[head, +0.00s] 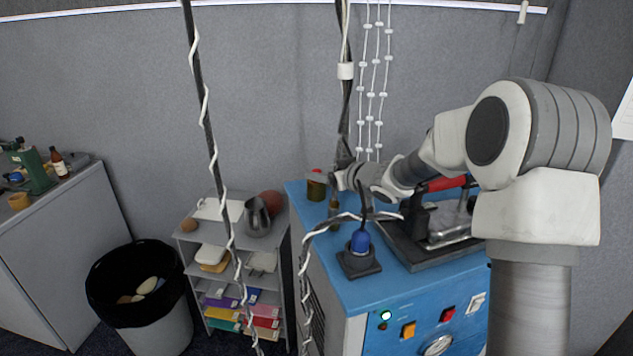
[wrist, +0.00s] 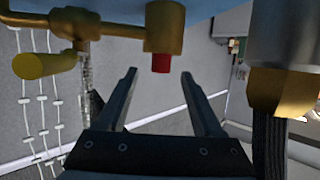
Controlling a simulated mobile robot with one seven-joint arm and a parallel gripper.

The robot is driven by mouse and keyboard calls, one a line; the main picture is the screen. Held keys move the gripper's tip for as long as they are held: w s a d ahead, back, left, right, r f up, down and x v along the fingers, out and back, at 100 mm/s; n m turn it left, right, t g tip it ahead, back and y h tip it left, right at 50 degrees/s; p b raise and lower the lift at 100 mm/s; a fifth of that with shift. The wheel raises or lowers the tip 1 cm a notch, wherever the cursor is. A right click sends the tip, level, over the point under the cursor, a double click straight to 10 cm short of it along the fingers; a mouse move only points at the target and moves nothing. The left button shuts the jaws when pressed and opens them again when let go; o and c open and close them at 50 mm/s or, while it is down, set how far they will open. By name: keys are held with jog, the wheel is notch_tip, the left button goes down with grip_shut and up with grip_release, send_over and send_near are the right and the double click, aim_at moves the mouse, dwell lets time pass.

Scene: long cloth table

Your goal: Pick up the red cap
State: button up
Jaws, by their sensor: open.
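The red cap (wrist: 161,63) shows in the wrist view as a small red cylinder on the end of a brass-coloured body (wrist: 164,27). That view looks upside down, with the blue surface at the top. My gripper (wrist: 158,75) is open and empty. Its two dark fingers point at the cap, which appears between and just beyond the tips. I see no contact. In the head view my gripper (head: 345,179) is over the back left of the blue machine top, and its fingers are hard to make out.
In the wrist view a brass pipe with a yellow handle (wrist: 42,65) is left of the cap, and a large grey cylinder (wrist: 270,40) is at right. A shelf (head: 190,243) stands left.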

aim_at(316, 170)
jog(key=shift+x, duration=1.95)
jog(key=shift+f, duration=0.15)
grip_shut()
